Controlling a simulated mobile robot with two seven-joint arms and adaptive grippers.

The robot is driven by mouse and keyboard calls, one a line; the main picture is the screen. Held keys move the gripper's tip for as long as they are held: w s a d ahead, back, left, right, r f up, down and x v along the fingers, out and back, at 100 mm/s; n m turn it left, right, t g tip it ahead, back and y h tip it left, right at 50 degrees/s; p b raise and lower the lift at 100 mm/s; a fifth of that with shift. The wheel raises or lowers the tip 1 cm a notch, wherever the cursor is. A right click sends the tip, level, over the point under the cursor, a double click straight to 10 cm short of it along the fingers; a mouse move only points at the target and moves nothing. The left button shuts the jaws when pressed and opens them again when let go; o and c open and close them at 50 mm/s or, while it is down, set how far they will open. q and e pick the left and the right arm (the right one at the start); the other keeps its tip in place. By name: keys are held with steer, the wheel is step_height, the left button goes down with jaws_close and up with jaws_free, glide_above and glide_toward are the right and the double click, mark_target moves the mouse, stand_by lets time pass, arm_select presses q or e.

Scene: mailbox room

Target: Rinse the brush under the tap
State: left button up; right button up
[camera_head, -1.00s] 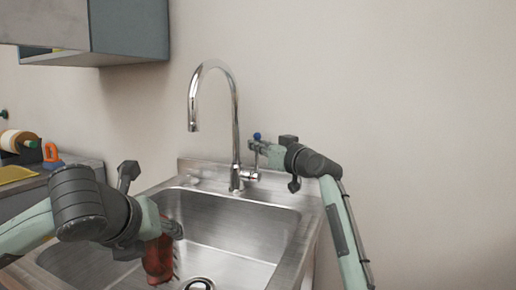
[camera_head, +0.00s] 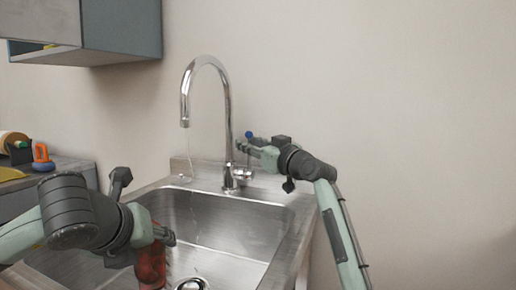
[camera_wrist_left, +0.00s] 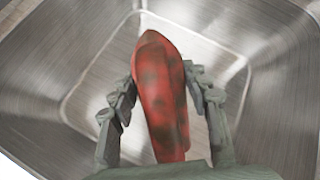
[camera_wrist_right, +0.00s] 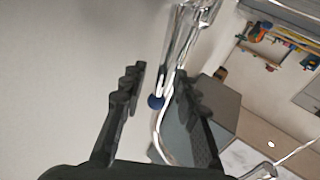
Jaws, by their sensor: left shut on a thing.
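The brush (camera_head: 152,268) is red with dark stains. My left gripper (camera_head: 163,240) is shut on it, over the sink basin. In the left wrist view the brush (camera_wrist_left: 162,95) lies between the two fingers, with the basin behind. The chrome tap (camera_head: 228,120) arches over the sink, and a thin stream of water (camera_head: 190,160) falls from its spout. The stream's meeting with the brush cannot be made out. My right gripper (camera_head: 243,146) is at the tap's lever, beside its blue knob (camera_head: 249,134). In the right wrist view its fingers are apart, with the knob (camera_wrist_right: 155,102) between them.
The steel sink (camera_head: 288,225) has a drain (camera_head: 192,285) at the bottom. A counter (camera_head: 75,163) at the left bears an orange item (camera_head: 41,153). A cabinet (camera_head: 120,30) hangs at the upper left. The wall on the right is bare.

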steer(key=r+v, duration=0.1)
steer(key=v, duration=1)
steer(key=shift+s+d+f, duration=0.2)
steer(key=shift+s+f, duration=0.05)
steer(key=shift+f, duration=0.3)
